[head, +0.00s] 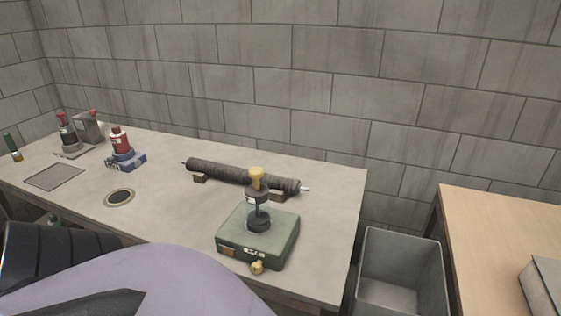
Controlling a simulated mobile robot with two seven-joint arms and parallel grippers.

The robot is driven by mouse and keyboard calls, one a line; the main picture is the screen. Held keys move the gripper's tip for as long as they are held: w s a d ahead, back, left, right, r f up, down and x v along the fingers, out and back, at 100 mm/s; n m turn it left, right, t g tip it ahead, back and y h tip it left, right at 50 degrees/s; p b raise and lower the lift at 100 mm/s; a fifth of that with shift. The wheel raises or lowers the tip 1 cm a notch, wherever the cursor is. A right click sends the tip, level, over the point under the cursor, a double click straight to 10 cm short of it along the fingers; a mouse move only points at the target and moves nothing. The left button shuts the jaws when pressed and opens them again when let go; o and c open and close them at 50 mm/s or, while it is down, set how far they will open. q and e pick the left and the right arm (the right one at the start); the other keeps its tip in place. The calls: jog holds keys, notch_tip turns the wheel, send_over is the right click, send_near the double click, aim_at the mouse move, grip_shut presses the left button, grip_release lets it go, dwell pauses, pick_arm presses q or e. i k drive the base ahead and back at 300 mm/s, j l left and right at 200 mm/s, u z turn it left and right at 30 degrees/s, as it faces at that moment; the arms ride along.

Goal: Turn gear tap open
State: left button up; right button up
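A green box (258,240) stands near the front right of the grey worktop. Neither of my grippers is in view; part of my own arm fills the lower left and hides the front of the worktop there.
A dark mesh-wrapped tube (235,173) lies on small wooden supports behind the green box. A red bottle on a blue base (121,150) and other red-topped devices (67,130) stand at the left. A grey bin (402,270) and a wooden table (505,235) are at right.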

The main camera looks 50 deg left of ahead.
aim_at(256, 268)
jog(key=i+l+u, duration=0.15)
jog(key=l, duration=0.2)
jog(key=i+l+u, duration=0.15)
jog(key=l, duration=0.15)
jog(key=u, duration=1.25)
jog(key=k+j, duration=0.05)
